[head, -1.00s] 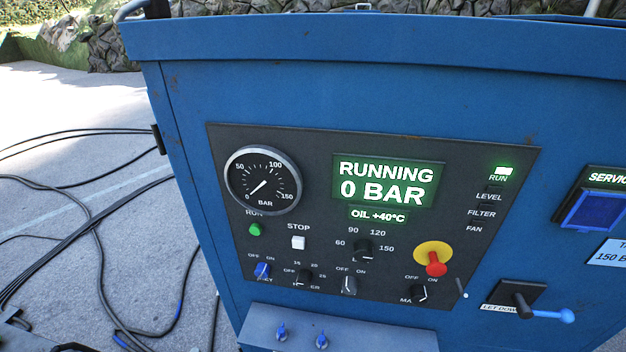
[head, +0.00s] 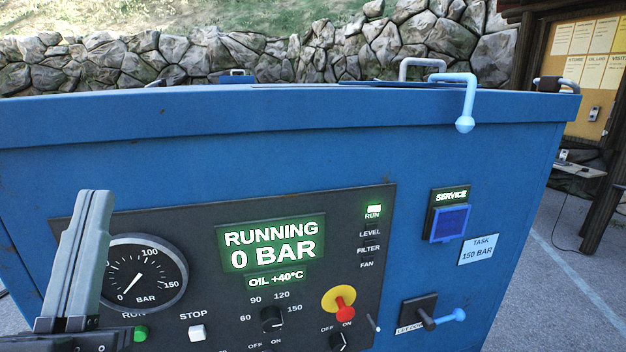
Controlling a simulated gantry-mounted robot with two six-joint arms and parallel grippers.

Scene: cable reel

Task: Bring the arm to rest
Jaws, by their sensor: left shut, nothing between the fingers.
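My left gripper (head: 95,205) stands upright at the lower left, its fingers together and empty. It is in front of the control panel (head: 205,215) and covers the left edge of the pressure gauge (head: 145,275). I cannot tell whether it touches the panel. The gauge needle points near 0. The display (head: 272,247) reads RUNNING, 0 BAR, with OIL +40°C below it. My right gripper does not show.
The blue machine cabinet (head: 300,150) fills the middle. A light-blue bent handle (head: 465,100) hangs over its top edge. A let-down lever (head: 440,318) sticks out at the lower right. A red knob on yellow (head: 340,302) projects from the panel. Open paving lies right.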

